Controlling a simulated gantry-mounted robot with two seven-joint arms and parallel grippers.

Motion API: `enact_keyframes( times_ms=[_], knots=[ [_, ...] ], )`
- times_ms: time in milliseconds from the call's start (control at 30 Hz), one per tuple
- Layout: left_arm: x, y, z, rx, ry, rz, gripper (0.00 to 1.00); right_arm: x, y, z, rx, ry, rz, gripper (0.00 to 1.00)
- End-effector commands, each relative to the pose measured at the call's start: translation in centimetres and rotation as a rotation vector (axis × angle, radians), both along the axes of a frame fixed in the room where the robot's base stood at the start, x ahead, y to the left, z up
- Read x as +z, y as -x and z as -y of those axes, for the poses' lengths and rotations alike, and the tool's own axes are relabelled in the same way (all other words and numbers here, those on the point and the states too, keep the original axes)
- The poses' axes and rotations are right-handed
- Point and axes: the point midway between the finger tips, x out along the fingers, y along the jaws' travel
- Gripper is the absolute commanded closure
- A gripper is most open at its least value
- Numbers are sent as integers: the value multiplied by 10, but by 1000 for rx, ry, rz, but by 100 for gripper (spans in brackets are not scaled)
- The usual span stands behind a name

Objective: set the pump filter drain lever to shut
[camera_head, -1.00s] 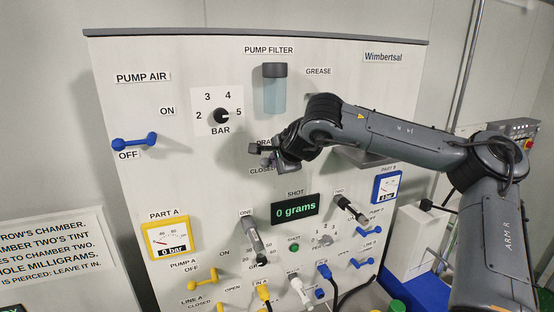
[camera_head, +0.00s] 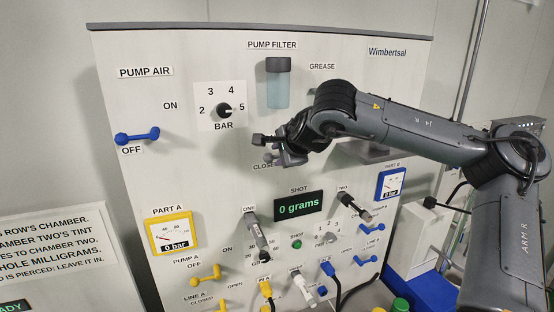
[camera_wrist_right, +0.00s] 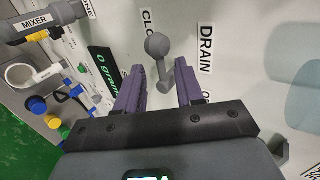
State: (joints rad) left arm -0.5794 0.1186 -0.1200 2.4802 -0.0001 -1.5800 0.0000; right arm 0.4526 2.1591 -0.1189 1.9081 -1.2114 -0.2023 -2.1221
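The drain lever (camera_wrist_right: 156,46) is a small grey lever with a ball knob on the panel, clearest in the right wrist view. Its knob points toward the partly cut-off closed label (camera_wrist_right: 148,20), beside the DRAIN label (camera_wrist_right: 206,50). My right gripper (camera_wrist_right: 160,78) is open, with a purple finger on either side of the lever's base end; the knob shows beyond the fingertips. I cannot tell whether a finger touches it. In the head view my right gripper (camera_head: 266,150) is at the panel below the pump filter (camera_head: 277,84), hiding the DRAIN label. My left gripper is not in view.
The shot display (camera_head: 299,206) reads 0 grams, below the gripper. The blue pump air lever (camera_head: 137,136) and the BAR knob (camera_head: 225,111) are to the left. Grey mixer handles (camera_head: 258,238) stick out lower down.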

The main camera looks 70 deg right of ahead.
Motion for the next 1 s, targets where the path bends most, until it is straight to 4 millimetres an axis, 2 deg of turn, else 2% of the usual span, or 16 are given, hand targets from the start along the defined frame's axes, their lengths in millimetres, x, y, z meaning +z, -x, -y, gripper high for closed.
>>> enact_keyframes(
  times_ms=[100, 433, 1000],
  knots=[
    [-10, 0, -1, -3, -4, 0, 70, 11, 12, -13, 1, 5, 2, 63],
    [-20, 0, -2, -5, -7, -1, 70, 36, 37, -42, 6, 0, 1, 63],
    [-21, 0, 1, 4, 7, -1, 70, 42, 42, -48, 6, -2, 0, 63]
  ],
)
